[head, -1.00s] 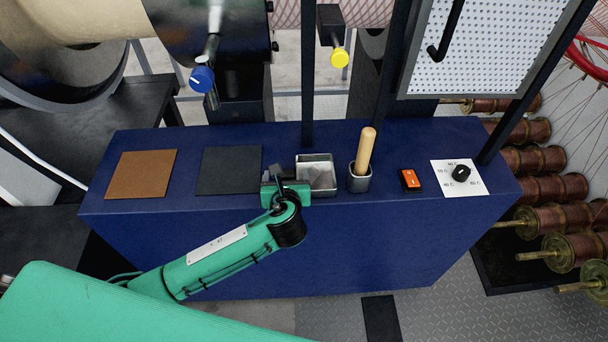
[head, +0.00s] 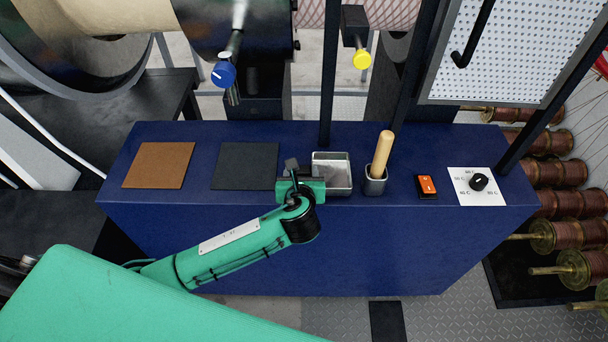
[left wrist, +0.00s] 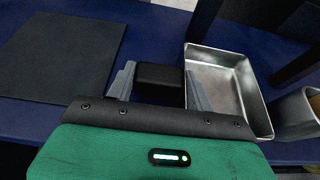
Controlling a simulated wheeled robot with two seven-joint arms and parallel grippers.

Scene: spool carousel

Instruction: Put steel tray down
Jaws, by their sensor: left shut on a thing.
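The steel tray (head: 345,188) is a shallow, open metal tray, level at the bench top; whether it touches the surface cannot be told. It also shows in the left wrist view (left wrist: 232,60), right of the fingers, and looks empty. My left gripper (head: 292,168) is at the tray's left side. In the left wrist view its fingers (left wrist: 160,88) are shut on a dark block (left wrist: 160,76) beside the tray's left wall. How the block joins the tray is hidden. My right gripper is not in view.
On the blue bench (head: 450,230) are a brown mat (head: 158,165) and a dark mat (head: 245,166) to the left. Right of the tray stand a cup with a wooden handle (head: 382,155), an orange switch (head: 427,186) and a dial (head: 479,182). Dark posts rise behind.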

